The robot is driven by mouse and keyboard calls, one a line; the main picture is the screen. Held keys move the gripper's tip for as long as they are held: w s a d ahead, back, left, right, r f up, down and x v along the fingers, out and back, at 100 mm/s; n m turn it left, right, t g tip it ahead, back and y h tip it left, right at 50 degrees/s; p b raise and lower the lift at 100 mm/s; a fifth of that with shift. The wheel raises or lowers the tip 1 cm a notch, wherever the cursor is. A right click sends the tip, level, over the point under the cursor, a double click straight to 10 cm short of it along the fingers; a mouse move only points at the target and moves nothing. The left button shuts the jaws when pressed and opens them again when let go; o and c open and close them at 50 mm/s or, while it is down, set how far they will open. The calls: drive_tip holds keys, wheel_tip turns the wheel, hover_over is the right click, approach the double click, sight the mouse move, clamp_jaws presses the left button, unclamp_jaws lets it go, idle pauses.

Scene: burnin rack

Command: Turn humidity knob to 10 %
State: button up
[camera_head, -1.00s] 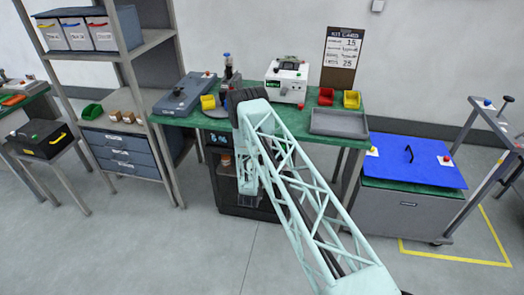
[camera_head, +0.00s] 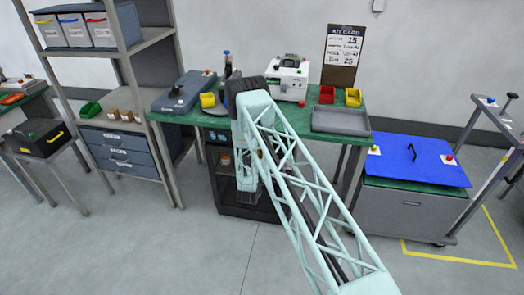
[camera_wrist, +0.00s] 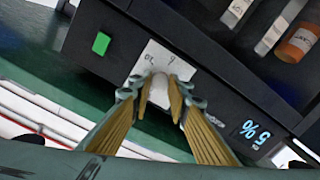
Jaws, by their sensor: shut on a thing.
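The humidity knob (camera_wrist: 160,91), a pale rounded grip, stands on a white label plate (camera_wrist: 153,58) on the dark cabinet's front in the wrist view. Rotated numerals show on the plate; one looks like 10. My gripper (camera_wrist: 159,98) is shut on the knob, with one finger on each side of it. The knob's pointer cannot be made out. A blue lit display (camera_wrist: 257,132) on the same front appears rotated and reads 5 %.
A green square button (camera_wrist: 101,43) sits beside the label plate. Labelled containers, one an orange jar (camera_wrist: 298,42), stand inside the cabinet. A blue-topped cart (camera_head: 415,160) stands to the right, a shelf with drawers (camera_head: 125,155) to the left. The floor in front is clear.

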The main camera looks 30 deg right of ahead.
drive_tip(key=n+b, duration=0.2)
drive_tip(key=n, duration=0.2)
drive_tip(key=shift+n, duration=0.3)
idle(0.3)
drive_tip(key=o, duration=0.8)
drive_tip(key=shift+o, duration=0.2)
drive_tip(key=shift+a, duration=0.1)
drive_tip(key=v, duration=1.1)
drive_tip(key=shift+s+a, duration=0.3)
drive_tip(key=shift+r, duration=0.1)
drive_tip(key=shift+r, duration=0.1)
